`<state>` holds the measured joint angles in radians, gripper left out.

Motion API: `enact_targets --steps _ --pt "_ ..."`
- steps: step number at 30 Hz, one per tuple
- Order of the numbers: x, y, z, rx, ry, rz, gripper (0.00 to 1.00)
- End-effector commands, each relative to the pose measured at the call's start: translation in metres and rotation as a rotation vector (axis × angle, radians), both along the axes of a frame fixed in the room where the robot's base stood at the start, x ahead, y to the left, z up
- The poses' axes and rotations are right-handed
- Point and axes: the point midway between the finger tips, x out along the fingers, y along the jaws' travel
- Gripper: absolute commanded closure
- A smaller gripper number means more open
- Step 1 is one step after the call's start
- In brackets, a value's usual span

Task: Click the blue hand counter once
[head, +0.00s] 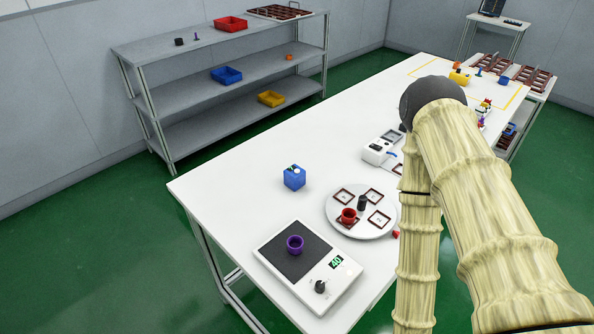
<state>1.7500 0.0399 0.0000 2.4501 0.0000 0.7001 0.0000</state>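The blue hand counter (293,178) appears as a small blue block on the white table, left of the round turntable. Its top carries a small light and dark detail, too small to read. Nothing touches it. My arm comes in from the right and bends at a dark elbow joint, with its lower part running down out of the bottom edge. My gripper is outside the picture, so its place relative to the counter and its opening do not show.
A grey turntable (337,223) with framed squares, a red ring (348,215) and a dark post (362,203) stands right of the counter. A scale (271,252) bearing a purple ring (295,244) is in front. The table left of the counter is clear.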

Motion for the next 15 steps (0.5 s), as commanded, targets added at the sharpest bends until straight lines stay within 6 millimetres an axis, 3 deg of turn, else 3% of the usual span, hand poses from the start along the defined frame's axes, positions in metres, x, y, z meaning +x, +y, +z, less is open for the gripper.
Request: enact_targets --steps 1,5,15 --pt "0.0000 0.0000 0.0000 0.000 0.000 0.000 0.76" --pt "0.0000 0.0000 0.0000 0.000 0.000 0.000 1.00" --pt "0.0000 0.0000 -0.0001 0.000 0.000 0.000 1.00"
